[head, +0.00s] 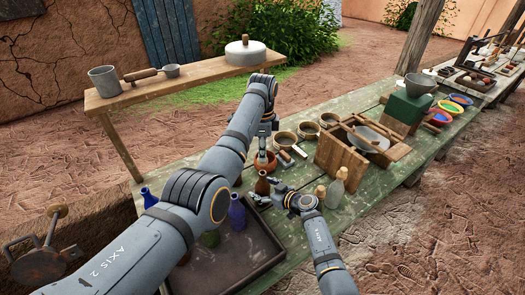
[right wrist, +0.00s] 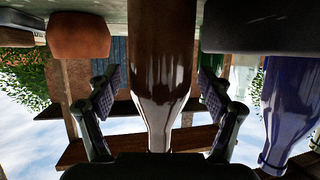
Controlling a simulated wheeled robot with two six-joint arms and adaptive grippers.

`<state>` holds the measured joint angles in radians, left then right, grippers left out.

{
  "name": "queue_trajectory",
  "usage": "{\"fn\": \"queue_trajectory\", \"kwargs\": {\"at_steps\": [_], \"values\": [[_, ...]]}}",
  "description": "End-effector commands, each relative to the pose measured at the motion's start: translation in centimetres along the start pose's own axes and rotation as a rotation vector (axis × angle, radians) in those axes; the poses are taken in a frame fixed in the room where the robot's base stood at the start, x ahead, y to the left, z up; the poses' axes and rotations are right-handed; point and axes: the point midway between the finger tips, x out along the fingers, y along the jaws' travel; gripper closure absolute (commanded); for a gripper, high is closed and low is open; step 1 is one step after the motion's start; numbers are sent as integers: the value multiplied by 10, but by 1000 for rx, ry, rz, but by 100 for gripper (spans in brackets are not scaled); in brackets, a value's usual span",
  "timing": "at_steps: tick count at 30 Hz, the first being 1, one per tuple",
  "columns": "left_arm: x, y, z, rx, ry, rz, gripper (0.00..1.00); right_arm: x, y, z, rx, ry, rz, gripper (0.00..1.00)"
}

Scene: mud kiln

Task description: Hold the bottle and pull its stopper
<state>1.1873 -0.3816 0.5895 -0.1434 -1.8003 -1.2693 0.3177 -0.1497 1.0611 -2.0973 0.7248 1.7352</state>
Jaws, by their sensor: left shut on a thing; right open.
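A brown bottle (head: 262,186) stands upright near the tray's far end. In the right wrist view, which looks upside down, the bottle (right wrist: 162,60) fills the space between the open fingers of my right gripper (right wrist: 160,105). Its neck end is hidden there by the gripper body, and I cannot make out a stopper on it. My right gripper also shows in the head view (head: 272,197), beside the bottle. My left gripper (head: 265,148) points down just above a reddish-brown bowl (head: 265,165), beyond the bottle. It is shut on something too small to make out.
Pale corked bottles (head: 337,190) stand right of my right gripper. A bench (head: 150,90) stands beyond.

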Motion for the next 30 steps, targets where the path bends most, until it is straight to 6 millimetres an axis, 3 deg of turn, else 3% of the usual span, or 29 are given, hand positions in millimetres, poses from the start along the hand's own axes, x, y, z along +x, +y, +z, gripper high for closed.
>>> {"fn": "queue_trajectory", "kwargs": {"at_steps": [5,15,21,30], "values": [[0,0,0,0,0,0,100,-27,0,2,-2,-2,2,20],[0,0,0,0,0,0,100,-102,0,2,-2,-3,2,20],[0,0,0,0,0,0,100,-117,0,1,-1,-2,0,20],[0,0,0,0,0,0,100,-118,2,-3,-4,15,11,20]]}}
